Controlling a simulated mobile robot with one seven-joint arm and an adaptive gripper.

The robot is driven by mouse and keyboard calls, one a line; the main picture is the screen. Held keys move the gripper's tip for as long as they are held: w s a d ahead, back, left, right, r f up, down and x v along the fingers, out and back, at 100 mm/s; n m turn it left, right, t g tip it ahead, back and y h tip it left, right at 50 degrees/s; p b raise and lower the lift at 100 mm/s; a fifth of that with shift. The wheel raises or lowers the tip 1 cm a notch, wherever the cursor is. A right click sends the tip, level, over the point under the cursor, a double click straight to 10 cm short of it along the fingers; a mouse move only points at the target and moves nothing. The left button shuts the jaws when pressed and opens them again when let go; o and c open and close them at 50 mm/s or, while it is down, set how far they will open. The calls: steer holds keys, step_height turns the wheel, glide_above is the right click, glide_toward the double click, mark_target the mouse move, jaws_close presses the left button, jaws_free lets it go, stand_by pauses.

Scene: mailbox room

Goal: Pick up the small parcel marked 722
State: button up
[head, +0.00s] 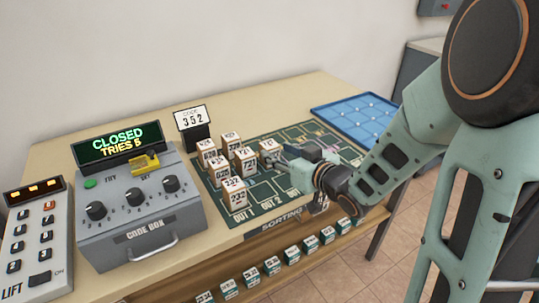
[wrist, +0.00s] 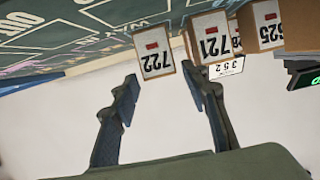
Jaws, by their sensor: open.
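The parcel marked 722 (wrist: 154,55) is a small tan box with a white label and a red mark. It appears upside down in the wrist view, in the gap between my fingers and beyond their tips. In the head view it looks to be the rightmost parcel (head: 268,147) of the group, though its number is hard to read there. My gripper (head: 279,161) is open, low over the sorting mat beside that parcel, and its fingers (wrist: 164,85) hold nothing. The parcel marked 721 (wrist: 211,40) stands close by, behind the right finger in the wrist view.
Several other parcels (head: 233,193) stand left of my gripper on the green sorting mat (head: 285,205). A 352 code stand (head: 193,129) is behind them. A grey code box (head: 140,213) stands left, and a blue tray (head: 354,119) lies at the right back.

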mark_target(272, 147)
steer(key=shift+b+x, duration=0.35)
steer(key=shift+x, duration=2.45)
steer(key=shift+r, duration=0.15)
steer(key=shift+c, duration=0.6)
steer(key=c, duration=0.9)
steer(key=shift+r, duration=0.15)
